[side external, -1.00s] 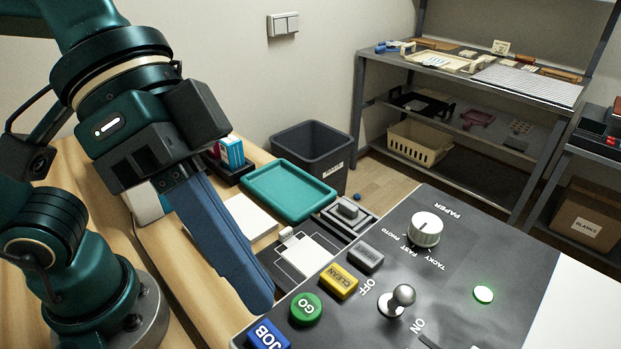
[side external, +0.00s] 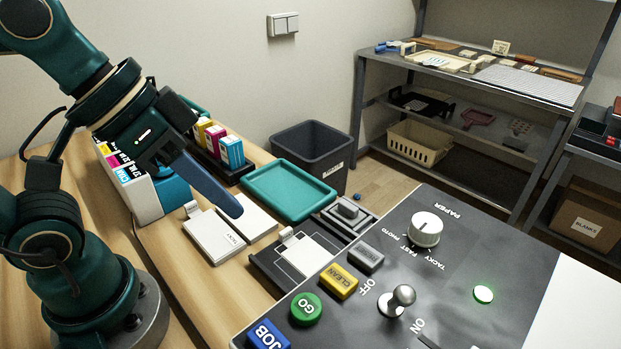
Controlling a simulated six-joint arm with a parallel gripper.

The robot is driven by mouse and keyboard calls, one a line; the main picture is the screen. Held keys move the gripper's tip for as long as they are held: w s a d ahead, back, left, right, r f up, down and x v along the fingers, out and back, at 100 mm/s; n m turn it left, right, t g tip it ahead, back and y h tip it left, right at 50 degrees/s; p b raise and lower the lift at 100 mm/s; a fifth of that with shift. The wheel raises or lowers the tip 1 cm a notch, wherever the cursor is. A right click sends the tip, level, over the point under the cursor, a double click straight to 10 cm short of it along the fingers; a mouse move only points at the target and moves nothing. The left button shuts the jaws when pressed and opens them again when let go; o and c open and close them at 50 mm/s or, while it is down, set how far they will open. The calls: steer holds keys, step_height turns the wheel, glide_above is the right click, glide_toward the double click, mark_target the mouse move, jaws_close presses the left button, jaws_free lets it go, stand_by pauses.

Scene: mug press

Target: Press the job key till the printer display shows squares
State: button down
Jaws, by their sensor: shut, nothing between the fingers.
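The blue job key (side external: 267,335) sits at the bottom edge of the dark control panel (side external: 455,255), partly cut off by the frame. The green GO key (side external: 306,309), yellow CLEAN key (side external: 339,281) and a grey key (side external: 366,258) run in a row beyond it. My gripper (side external: 236,208) is shut and empty, its blue fingers pointing down and right over the white pads on the bench, apart from the panel. The printer display is not visible in this view.
A lever switch (side external: 397,300), a white knob (side external: 425,230) and a lit green lamp (side external: 483,294) are on the panel. A teal tray (side external: 290,190), white pads (side external: 215,236), ink cartridges (side external: 231,152) and a grey bin (side external: 312,150) lie behind.

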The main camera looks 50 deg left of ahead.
steer(key=a+f+y, duration=0.1)
steer(key=a+n+y, duration=0.1)
steer(key=a, duration=0.1)
steer(key=a+f, duration=0.1)
steer(key=a, duration=0.1)
steer(key=shift+s+a+f+n+y, duration=0.2)
steer(key=shift+f+n+y, duration=0.1)
steer(key=shift+n+y, duration=0.1)
steer(key=s+d+r+m+g+h, duration=0.1)
steer(key=s+d+r+m+g, duration=0.1)
steer(key=d+r+m, duration=0.5)
steer(key=s+d+r+m+g+h, duration=0.2)
steer(key=d+r+m, duration=0.5)
steer(key=m, duration=0.4)
steer(key=shift+d+r+g, duration=0.15)
steer(key=shift+d+g, duration=0.3)
steer(key=shift+g, duration=0.25)
